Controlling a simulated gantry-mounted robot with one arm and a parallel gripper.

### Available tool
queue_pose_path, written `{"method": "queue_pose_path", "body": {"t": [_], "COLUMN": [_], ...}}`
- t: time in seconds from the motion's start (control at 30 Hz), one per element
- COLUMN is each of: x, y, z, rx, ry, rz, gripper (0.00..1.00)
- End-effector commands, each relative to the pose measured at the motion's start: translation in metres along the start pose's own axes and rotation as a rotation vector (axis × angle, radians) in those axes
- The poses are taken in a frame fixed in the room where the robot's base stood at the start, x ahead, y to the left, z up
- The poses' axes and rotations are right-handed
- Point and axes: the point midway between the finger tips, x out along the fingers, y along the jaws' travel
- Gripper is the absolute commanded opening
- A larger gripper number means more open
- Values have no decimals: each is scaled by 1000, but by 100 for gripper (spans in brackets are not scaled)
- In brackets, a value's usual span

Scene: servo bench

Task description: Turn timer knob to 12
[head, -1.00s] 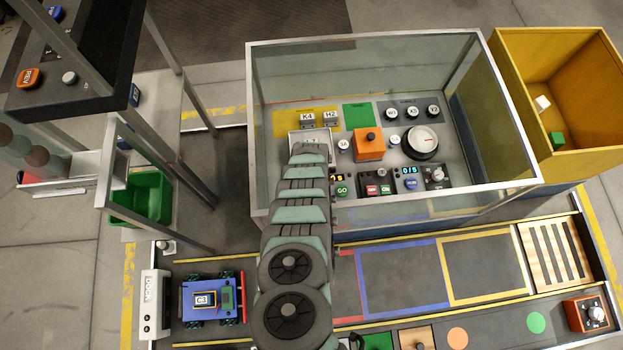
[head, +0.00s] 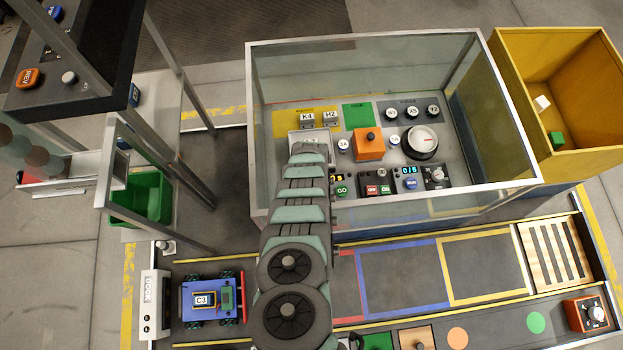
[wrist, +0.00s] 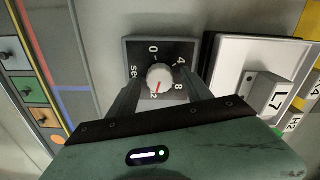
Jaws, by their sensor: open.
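The timer knob (wrist: 160,76) is a small white round knob with a red line, on a dark square plate (wrist: 133,50) marked 0, 4, 8, 12 and "sec". In the wrist view its red line points toward the 12 mark, which is partly covered at the bottom. My gripper (wrist: 161,84) is open, with one finger on each side of the knob. A gap seems to show between the fingers and the knob; light contact I cannot rule out. In the head view my arm hides the gripper and the timer knob.
A white tray (wrist: 228,55) holding a block marked L7 (wrist: 268,94) lies close right of the timer plate. In the head view a clear-walled enclosure (head: 360,40) surrounds the panel, with an orange box (head: 369,147) and a white dial (head: 422,139) on it.

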Motion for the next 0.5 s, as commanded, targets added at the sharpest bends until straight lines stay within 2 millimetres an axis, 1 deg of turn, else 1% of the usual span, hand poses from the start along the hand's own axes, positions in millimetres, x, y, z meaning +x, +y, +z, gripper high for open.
{"method": "queue_pose_path", "body": {"t": [0.17,0.27,0.5], "x": [-6,-18,-51], "y": [0,-1,-1], "z": [0,0,1], "rx": [0,-1,0], "ry": [-1,-1,-2], "rz": [1,1,2], "gripper": [58,58,58]}}
